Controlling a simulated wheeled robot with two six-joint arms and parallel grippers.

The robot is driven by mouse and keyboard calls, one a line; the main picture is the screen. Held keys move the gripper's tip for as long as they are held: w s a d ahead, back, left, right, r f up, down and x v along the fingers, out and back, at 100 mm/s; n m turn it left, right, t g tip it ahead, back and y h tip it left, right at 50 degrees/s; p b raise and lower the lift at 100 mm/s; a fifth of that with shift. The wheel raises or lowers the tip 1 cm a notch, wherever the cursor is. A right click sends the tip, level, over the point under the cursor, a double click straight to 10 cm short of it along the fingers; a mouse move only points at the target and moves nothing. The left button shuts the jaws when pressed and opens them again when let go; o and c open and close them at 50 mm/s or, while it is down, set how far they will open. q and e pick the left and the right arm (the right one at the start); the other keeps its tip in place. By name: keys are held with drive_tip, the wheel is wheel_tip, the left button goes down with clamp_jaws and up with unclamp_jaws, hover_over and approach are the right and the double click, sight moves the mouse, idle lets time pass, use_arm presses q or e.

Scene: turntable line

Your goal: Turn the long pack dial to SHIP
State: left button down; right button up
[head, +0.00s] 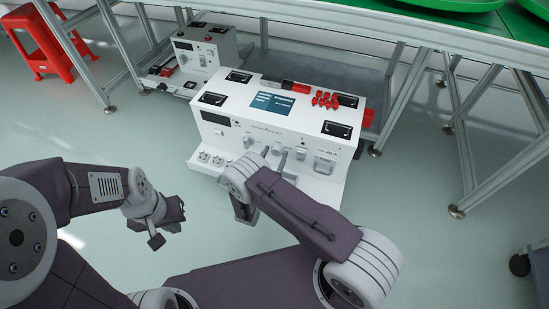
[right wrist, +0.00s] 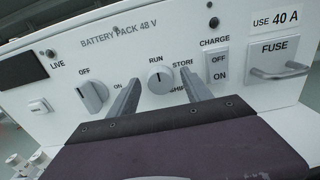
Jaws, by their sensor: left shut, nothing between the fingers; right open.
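My right gripper (right wrist: 161,78) is open, one finger on each side of the dial; contact cannot be told. In the head view my right gripper (head: 274,155) is at the panel, partly hidden by its arm. The SHIP label is partly covered by the right finger. My left gripper (head: 166,217) is shut and empty, left of the pack.
Beside the dial are an OFF/ON knob (right wrist: 92,96), a CHARGE switch (right wrist: 218,65) and a fuse handle (right wrist: 280,72). A smaller white unit (head: 203,52) stands behind left. Bench legs (head: 470,150) flank the pack. A red stool (head: 48,42) is far left. The front floor is clear.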

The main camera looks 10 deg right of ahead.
clamp_jaws()
